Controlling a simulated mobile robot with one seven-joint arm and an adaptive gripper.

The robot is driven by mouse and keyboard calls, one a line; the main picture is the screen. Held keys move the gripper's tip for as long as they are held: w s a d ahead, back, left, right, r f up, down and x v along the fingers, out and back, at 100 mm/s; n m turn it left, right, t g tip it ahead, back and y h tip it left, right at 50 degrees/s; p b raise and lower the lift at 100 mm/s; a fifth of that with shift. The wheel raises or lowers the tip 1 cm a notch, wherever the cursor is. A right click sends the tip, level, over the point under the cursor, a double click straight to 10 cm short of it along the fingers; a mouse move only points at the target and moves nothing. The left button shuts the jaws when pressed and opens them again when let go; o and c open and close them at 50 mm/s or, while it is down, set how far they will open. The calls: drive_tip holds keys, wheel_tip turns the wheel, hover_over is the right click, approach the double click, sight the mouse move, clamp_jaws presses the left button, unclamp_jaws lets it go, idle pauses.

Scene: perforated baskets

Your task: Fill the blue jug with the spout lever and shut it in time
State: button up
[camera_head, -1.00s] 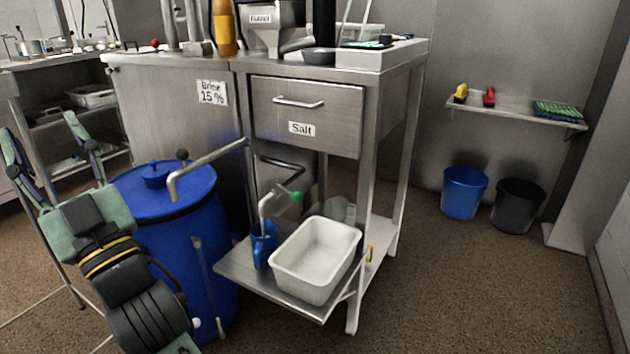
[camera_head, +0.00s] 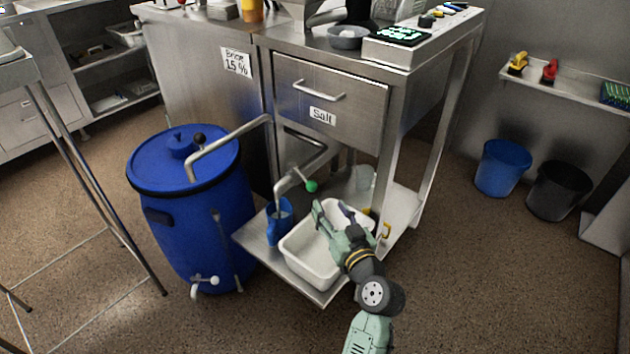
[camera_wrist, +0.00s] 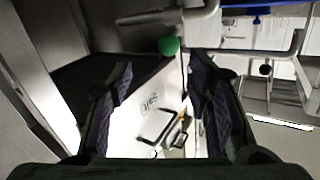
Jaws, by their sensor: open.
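The blue jug (camera_head: 279,232) stands upright on the low steel shelf, left of a white tub. The bent metal spout (camera_head: 292,182) comes down over the jug's mouth. I cannot tell whether liquid runs or how full the jug is. The spout lever ends in a green ball knob (camera_head: 311,186), right of the spout; the knob also shows in the wrist view (camera_wrist: 169,46). My gripper (camera_head: 333,207) is open and empty above the white tub, to the right of and below the knob in the head view. In the wrist view, the knob appears beyond and between my fingers, apart from them.
The white tub (camera_head: 296,258) fills much of the low shelf (camera_head: 262,252). A blue barrel (camera_head: 190,225) with a second pipe above it stands to the left. The Salt drawer (camera_head: 327,95) is above. Two bins, blue (camera_head: 502,167) and black (camera_head: 558,191), stand far right.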

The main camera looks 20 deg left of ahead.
sight(314, 190)
drive_tip(key=shift+y, duration=0.4)
drive_tip(key=p+x, duration=0.1)
drive_tip(key=x, duration=0.2)
drive_tip(key=p+x, duration=0.1)
drive_tip(key=x, duration=0.3)
drive_tip(key=p+x, duration=0.1)
drive_tip(key=x, duration=0.2)
drive_tip(key=shift+s+a+f, duration=0.1)
drive_tip(key=shift+a+f, duration=0.05)
drive_tip(key=shift+a, duration=0.4)
drive_tip(key=shift+c, duration=0.5)
clamp_jaws()
